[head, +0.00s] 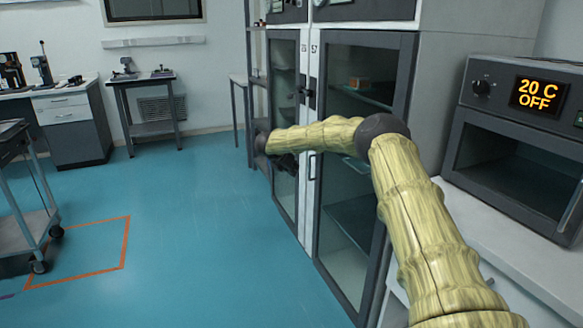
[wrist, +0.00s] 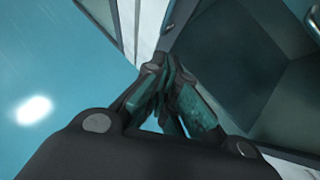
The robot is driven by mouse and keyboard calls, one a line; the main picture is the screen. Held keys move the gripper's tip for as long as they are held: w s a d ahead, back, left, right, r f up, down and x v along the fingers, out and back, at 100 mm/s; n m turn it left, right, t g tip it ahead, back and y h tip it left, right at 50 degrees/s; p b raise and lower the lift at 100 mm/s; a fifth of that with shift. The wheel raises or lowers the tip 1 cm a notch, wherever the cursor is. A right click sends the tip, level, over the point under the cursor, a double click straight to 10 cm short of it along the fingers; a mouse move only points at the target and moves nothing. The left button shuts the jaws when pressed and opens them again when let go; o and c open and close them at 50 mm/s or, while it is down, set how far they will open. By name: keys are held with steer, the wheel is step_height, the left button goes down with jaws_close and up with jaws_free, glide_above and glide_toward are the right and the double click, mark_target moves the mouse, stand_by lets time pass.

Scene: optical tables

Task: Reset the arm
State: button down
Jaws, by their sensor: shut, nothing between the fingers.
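My arm, in a yellowish sleeve, reaches from the lower right of the head view toward the cabinet doors. My gripper (head: 286,164) is small and dark at its far end, in front of the glass-doored cabinet (head: 308,200). In the wrist view the fingers of my gripper (wrist: 165,75) are shut together with nothing between them. Past the fingers, the wrist view shows blue floor on the left, a pale cabinet edge in the middle and a dark cabinet panel on the right. I cannot tell whether the gripper touches the cabinet.
An oven (head: 525,140) reading "20 C OFF" stands on a white counter (head: 490,230) at the right. A cart (head: 25,225) stands at the left beside an orange floor outline (head: 125,245). A small table (head: 145,80) is by the back wall. The blue floor (head: 190,230) between is clear.

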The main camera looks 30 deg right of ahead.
steer(key=shift+v, duration=1.05)
